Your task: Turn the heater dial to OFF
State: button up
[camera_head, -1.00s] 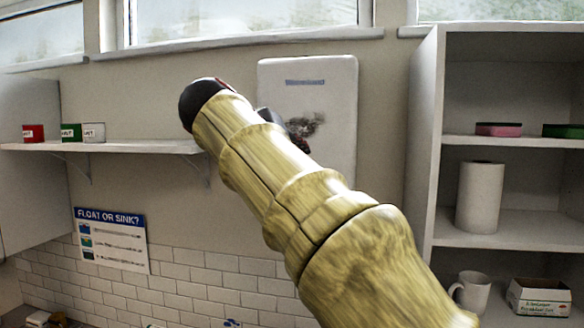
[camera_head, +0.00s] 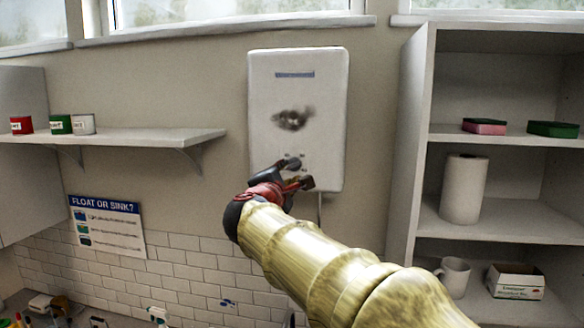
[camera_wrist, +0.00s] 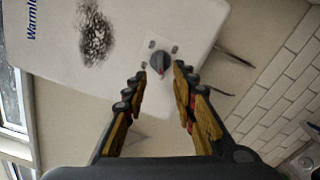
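The heater (camera_head: 265,105) is a white wall-mounted box with a dark sooty patch on its front; it also fills the upper left of the wrist view (camera_wrist: 125,30). Its dial (camera_wrist: 160,62) is a dark round knob with a red mark, on a light plate with small markings too small to read. My gripper (camera_head: 297,172) is at the lower front of the heater in the head view. In the wrist view my gripper (camera_wrist: 160,72) is open, with one finger on each side of the dial. Whether the fingertips touch the dial, I cannot tell.
A wall shelf (camera_head: 150,137) with small tins is left of the heater. An open shelf unit (camera_head: 412,150) with a paper roll (camera_head: 463,188), sponges and a mug (camera_head: 455,274) stands to the right. Thin pipes or cables show below the heater.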

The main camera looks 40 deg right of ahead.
aim_at(292, 167)
jog(key=p+x, duration=0.1)
jog(key=x, duration=0.5)
jog(key=shift+w+p, duration=0.1)
jog(key=shift+p, duration=0.25)
jog(key=shift+w+d+f, duration=0.1)
jog(key=shift+w+d, duration=0.15)
jog(key=shift+w, duration=0.05)
jog(key=shift+s, duration=0.1)
jog(key=shift+c, duration=1)
grip_shut()
